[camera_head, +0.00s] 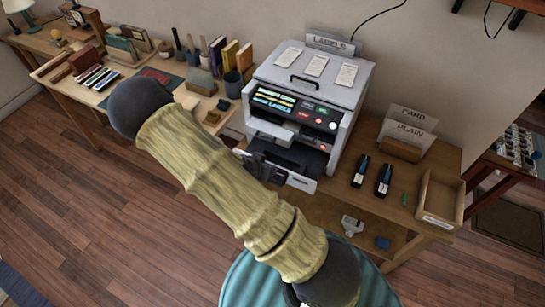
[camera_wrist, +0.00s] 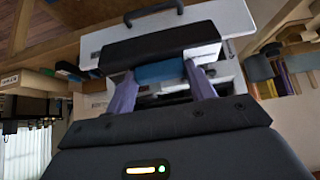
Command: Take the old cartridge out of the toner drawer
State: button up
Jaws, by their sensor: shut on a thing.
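The grey-white label printer (camera_head: 315,85) stands on the wooden table with its toner drawer (camera_head: 301,183) pulled out at the front. My gripper (camera_wrist: 160,74) is at the drawer, its two purple fingers closed on a dark cartridge with a blue band (camera_wrist: 160,71). In the head view my gripper (camera_head: 262,163) is a dark shape at the drawer's left side, and my arm hides part of that area. I cannot tell whether the cartridge is clear of the drawer. Two dark cartridges (camera_head: 384,180) (camera_head: 360,171) lie on the table right of the printer.
An open wooden tray (camera_head: 440,197) sits at the table's right end. Signs reading CARD and PLAIN (camera_head: 404,132) stand behind the loose cartridges. A lower shelf (camera_head: 335,212) holds small items. Left of the printer, a desk holds books and cups (camera_head: 232,84).

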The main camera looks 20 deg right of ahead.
jog(key=s+a+r+g+y+b, duration=0.1)
jog(key=s+a+r+g+y, duration=0.1)
jog(key=s+a, duration=0.6)
jog(key=shift+a+y+b, duration=0.4)
jog(key=shift+a+y, duration=0.1)
jog(key=shift+a, duration=0.6)
